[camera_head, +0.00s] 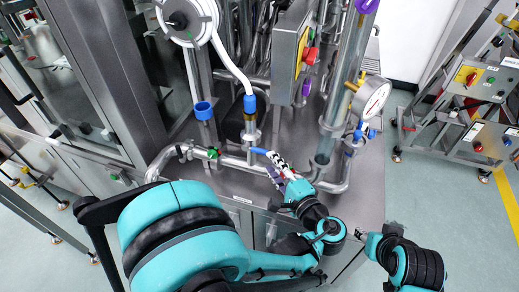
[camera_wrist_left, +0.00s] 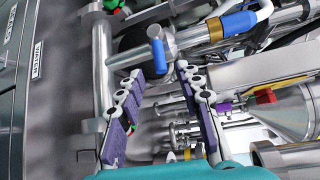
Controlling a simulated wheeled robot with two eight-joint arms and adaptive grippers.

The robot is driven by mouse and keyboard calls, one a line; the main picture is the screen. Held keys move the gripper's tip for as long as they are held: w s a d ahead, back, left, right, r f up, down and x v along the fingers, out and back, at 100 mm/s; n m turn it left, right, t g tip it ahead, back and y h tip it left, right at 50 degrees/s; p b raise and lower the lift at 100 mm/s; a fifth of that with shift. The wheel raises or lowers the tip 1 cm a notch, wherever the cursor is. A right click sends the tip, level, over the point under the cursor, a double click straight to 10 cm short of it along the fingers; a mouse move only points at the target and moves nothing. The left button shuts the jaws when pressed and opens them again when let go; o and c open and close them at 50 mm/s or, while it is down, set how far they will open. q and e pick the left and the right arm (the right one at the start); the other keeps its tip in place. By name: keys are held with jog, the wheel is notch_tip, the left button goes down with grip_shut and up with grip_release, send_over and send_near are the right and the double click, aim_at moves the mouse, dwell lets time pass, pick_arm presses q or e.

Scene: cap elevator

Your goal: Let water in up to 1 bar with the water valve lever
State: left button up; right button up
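The blue water valve lever (camera_head: 258,151) sits on the steel pipe low on the machine. In the left wrist view its blue handle (camera_wrist_left: 158,55) stands just beyond and between the fingertips. My left gripper (camera_head: 275,164) is open, with its fingers pointing at the lever. In the left wrist view the purple-padded fingers (camera_wrist_left: 160,78) are apart with nothing held between them; contact with the lever cannot be made out. The round white pressure gauge (camera_head: 371,99) is at right; its reading is too small to tell. My right arm shows at lower right, but its fingers cannot be made out.
A green-handled valve (camera_head: 212,153) sits on the same pipe, left of the lever. A control box (camera_head: 291,52) with a red button hangs above. Vertical pipes crowd the space behind the lever.

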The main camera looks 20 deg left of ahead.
aim_at(261, 150)
pick_arm(q)
jog(key=b+x, duration=0.1)
jog(key=x, duration=0.6)
jog(key=shift+a+b, duration=0.2)
jog(key=shift+b, duration=0.15)
grip_shut()
